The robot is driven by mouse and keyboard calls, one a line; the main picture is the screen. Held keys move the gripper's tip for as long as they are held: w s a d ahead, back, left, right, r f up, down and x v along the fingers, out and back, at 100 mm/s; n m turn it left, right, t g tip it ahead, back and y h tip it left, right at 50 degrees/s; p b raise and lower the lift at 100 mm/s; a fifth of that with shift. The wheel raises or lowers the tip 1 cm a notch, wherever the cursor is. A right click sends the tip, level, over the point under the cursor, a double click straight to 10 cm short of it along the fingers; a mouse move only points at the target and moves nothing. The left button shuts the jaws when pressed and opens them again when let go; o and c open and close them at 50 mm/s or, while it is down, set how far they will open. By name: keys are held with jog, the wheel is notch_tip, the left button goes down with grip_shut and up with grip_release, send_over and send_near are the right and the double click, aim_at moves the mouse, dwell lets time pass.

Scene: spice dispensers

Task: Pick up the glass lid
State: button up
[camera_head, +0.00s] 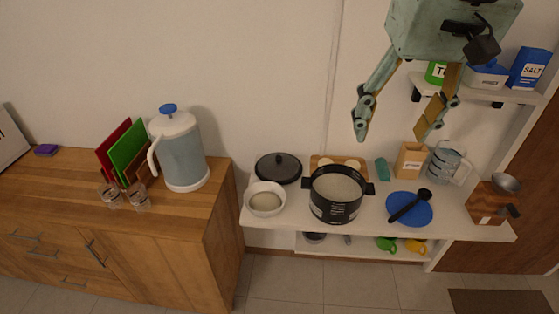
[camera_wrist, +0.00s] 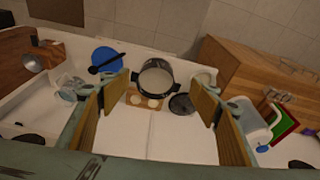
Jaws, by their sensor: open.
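The lid (camera_head: 278,168), round and dark with a small knob, lies on the white shelf at the back left, behind the white bowl and left of the black pot. In the wrist view the lid (camera_wrist: 181,104) shows between the fingers, nearer the right one. Whether it is glass is hard to tell. My gripper (camera_head: 391,134) is open and empty, high above the shelf, up and to the right of the lid. Its two wood-coloured fingers also show in the wrist view (camera_wrist: 160,82), spread wide. Nothing is between the fingertips.
The black pot (camera_head: 336,209) holds pale contents, with a board (camera_head: 320,160) behind it. A white bowl (camera_head: 265,207), blue plate (camera_head: 421,215) with black ladle, and glass jug (camera_head: 446,164) share the shelf. Salt (camera_head: 530,69) stands on the upper shelf. A dispenser (camera_head: 183,155) stands on the left cabinet.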

jog(key=w+a+f+p, duration=0.1)
jog(key=w+a, duration=0.1)
jog(key=w, duration=0.5)
jog(key=w+a+p, duration=0.1)
jog(key=w+a, duration=0.2)
jog(key=w, duration=0.4)
jog(key=n+g+p, duration=0.2)
jog(key=g+p, duration=0.1)
jog(key=p, duration=0.3)
send_over(279, 157)
notch_tip(279, 157, down, 28)
jog(key=shift+s+a+f, duration=0.1)
jog(key=shift+a+f, duration=0.15)
jog(key=shift+f, duration=0.05)
jog(key=shift+f, duration=4.3)
jog(key=shift+d+f+p, duration=0.15)
jog(key=shift+f+p, duration=0.3)
jog(key=shift+f, duration=2.15)
